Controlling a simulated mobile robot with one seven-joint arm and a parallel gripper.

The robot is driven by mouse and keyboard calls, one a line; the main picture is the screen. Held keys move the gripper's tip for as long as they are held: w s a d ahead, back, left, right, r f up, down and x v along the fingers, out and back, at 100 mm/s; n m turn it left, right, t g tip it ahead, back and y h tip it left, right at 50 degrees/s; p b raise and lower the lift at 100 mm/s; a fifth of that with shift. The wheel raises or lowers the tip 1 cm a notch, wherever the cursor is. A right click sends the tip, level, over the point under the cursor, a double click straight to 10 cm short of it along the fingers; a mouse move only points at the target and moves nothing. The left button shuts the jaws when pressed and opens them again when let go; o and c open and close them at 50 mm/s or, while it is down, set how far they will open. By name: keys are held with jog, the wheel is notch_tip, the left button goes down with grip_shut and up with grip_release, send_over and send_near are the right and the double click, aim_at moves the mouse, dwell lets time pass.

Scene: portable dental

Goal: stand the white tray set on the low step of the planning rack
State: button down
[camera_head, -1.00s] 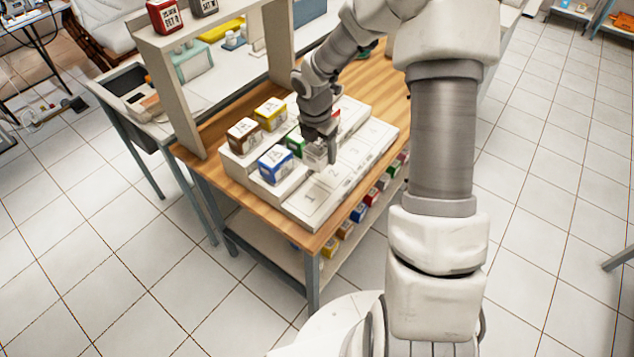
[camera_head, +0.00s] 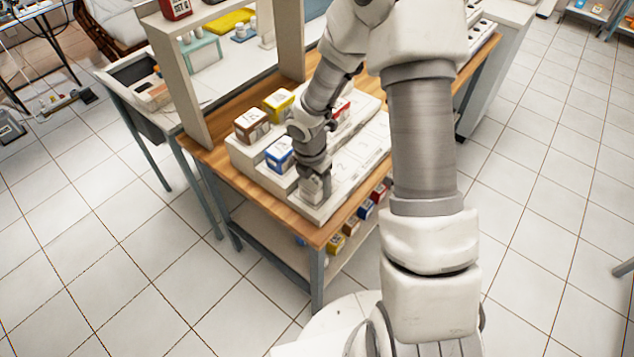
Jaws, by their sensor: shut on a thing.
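The planning rack (camera_head: 360,160) is a pale stepped block on the wooden table, with numbered places along its low step. My gripper (camera_head: 313,182) is at the near end of this low step, pointing down. It is shut on the white tray set (camera_head: 311,190), a small white block mostly covered by the fingers. The tray set is over or on the nearest numbered place. I cannot tell whether it touches the step.
Brown (camera_head: 252,125), yellow (camera_head: 278,104) and blue (camera_head: 279,154) boxes stand on the higher steps, the blue one close to my gripper. A red box (camera_head: 341,108) shows behind my arm. The low step's farther places look clear.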

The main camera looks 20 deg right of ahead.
jog(key=shift+f, duration=0.1)
jog(key=shift+c, duration=1.6)
grip_release()
